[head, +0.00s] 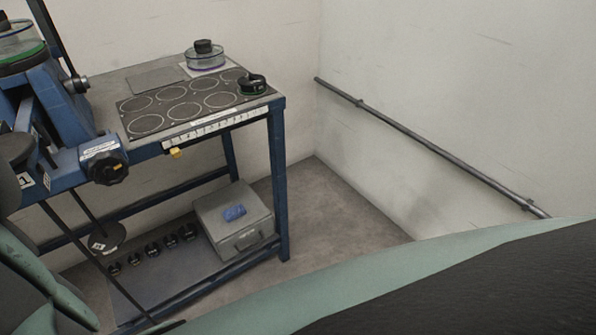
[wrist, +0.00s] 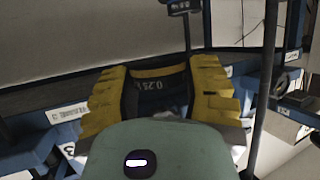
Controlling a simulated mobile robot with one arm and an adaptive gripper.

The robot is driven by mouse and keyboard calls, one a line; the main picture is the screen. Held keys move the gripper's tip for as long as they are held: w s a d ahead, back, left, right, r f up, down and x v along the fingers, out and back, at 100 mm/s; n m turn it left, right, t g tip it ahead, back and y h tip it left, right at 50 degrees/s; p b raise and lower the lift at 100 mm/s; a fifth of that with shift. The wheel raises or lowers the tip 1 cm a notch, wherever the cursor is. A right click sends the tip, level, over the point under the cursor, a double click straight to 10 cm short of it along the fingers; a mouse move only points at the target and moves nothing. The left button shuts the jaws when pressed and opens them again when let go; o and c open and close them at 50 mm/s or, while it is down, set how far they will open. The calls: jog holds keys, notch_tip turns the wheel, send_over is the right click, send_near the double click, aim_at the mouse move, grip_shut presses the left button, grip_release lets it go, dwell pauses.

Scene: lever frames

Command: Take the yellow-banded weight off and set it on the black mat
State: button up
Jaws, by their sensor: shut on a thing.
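My gripper (wrist: 160,82) shows in the wrist view with its yellow ribbed fingers on both sides of a dark weight. It is shut on the yellow-banded weight (wrist: 148,86), which has a yellow band along its top and a pale marking that seems to read 0.25. Its lower part is hidden behind my gripper's body. In the head view the black mat (head: 166,111) with several white circles lies on the blue-framed bench. A black weight with a green band (head: 252,85) sits at the mat's right end. The gripper and held weight cannot be made out in the head view.
A clear dish with a black knob (head: 206,57) stands behind the mat, beside a grey plate (head: 152,79). Blue apparatus (head: 62,105) stands at left. Several small black weights and a grey box (head: 235,222) are on the lower shelf. Most mat circles are empty.

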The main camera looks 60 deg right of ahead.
jog(key=shift+s+d+p, duration=0.15)
jog(key=shift+s+d, duration=0.25)
jog(key=shift+s, duration=0.5)
jog(key=shift+s+d+p, duration=0.1)
jog(key=shift+s+d, duration=0.25)
jog(key=shift+s, duration=0.55)
jog(key=shift+s+d+p, duration=0.15)
jog(key=shift+s+d, duration=0.25)
jog(key=shift+s, duration=0.5)
jog(key=shift+r, duration=0.1)
